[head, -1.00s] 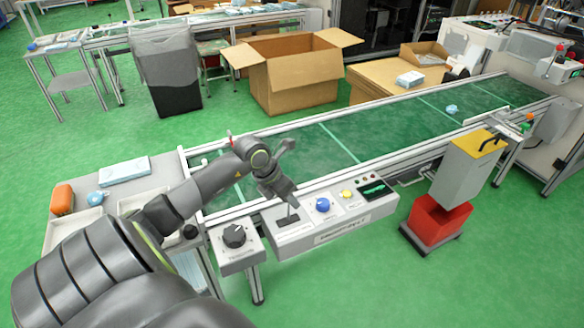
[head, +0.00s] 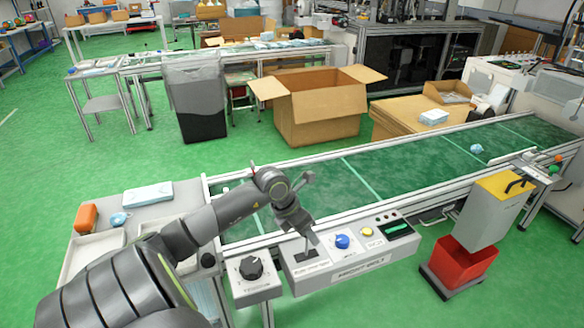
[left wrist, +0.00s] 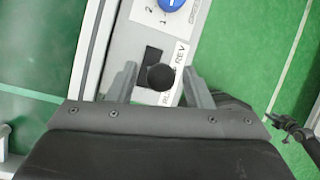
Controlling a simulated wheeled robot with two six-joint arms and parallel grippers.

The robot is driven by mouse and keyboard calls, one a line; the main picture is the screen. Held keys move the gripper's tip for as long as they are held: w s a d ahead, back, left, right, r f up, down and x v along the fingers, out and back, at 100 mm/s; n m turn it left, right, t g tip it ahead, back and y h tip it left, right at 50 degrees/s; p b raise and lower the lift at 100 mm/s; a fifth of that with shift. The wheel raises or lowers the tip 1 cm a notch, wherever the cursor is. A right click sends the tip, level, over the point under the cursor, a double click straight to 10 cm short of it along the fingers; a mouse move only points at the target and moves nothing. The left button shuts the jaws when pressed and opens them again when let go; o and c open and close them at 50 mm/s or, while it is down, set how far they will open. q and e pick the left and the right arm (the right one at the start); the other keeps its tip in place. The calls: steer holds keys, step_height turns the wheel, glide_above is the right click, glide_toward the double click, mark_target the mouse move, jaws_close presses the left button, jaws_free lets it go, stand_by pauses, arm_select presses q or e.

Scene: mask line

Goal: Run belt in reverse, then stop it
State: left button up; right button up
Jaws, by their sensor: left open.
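The control panel (head: 345,263) is mounted on the near side of the green conveyor belt (head: 410,167). Its lever has a black round knob (left wrist: 161,77) above a dark slot, beside a label reading REV in the left wrist view. My left gripper (head: 308,238) is at this lever. In the left wrist view its two fingers (left wrist: 158,84) are apart, one on each side of the knob; contact is not clear. The panel also has a blue dial (head: 342,241), a yellow button (head: 367,231) and a dark display (head: 398,227). A small dark gripper-like part (left wrist: 296,130) shows in the left wrist view, its fingers unclear.
A black dial on a grey box (head: 251,268) sits left of the panel. A light-blue item (head: 476,149) lies on the belt. A side table (head: 177,204) with trays is left.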

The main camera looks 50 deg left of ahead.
arm_select(q)
steer(key=p+v, duration=0.3)
steer(key=v, duration=1.3)
steer(key=shift+s+r, duration=0.2)
arm_select(e)
steer(key=shift+s+a+r, duration=0.45)
steer(key=shift+s+r, duration=0.35)
steer(key=shift+r, duration=0.05)
steer(key=shift+d, duration=0.1)
